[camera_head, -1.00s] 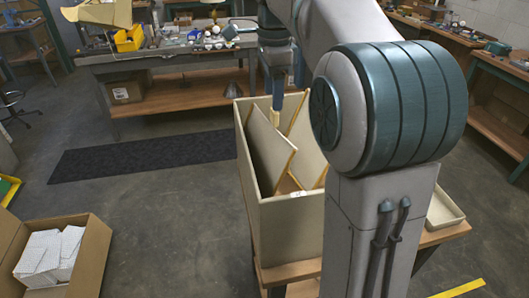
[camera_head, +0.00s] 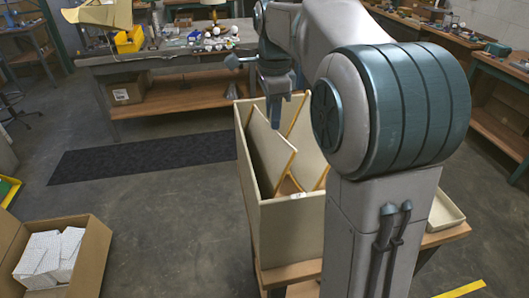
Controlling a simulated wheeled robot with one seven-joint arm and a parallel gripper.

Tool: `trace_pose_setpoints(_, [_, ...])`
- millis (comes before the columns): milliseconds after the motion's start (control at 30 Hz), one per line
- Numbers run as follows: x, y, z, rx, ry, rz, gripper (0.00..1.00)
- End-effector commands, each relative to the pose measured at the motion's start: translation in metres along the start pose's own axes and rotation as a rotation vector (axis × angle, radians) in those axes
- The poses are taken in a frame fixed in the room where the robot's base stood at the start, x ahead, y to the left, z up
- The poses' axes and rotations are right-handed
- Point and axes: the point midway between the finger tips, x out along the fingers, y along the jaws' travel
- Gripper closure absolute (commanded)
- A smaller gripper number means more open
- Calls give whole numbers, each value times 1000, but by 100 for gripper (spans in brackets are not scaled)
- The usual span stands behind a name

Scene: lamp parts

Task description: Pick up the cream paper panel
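A tall cream bin (camera_head: 280,235) stands on a wooden stand and holds flat cream paper panels with thin wooden edges. One cream paper panel (camera_head: 268,150) leans at the left inside the bin, and another panel (camera_head: 311,145) leans behind it to the right, partly hidden by my arm. My gripper (camera_head: 275,122) points down over the top of the left panel. From this one view I cannot tell whether the fingers touch the panel or are open or shut.
A low cream tray (camera_head: 445,212) sits right of my arm. A cardboard box (camera_head: 92,262) with white patterned pieces is on the floor at lower left. A cluttered workbench (camera_head: 160,58) stands behind the bin. The floor left of the bin is clear around a dark mat (camera_head: 145,155).

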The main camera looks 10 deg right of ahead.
Motion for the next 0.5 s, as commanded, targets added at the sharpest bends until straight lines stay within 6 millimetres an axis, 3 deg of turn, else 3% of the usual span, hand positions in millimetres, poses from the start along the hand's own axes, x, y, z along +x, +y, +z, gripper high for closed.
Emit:
trace_pose_setpoints(333, [-4, 0, 0, 0, 0, -1, 100])
trace_pose_setpoints(500, [-21, -1, 0, 0, 0, -2, 100])
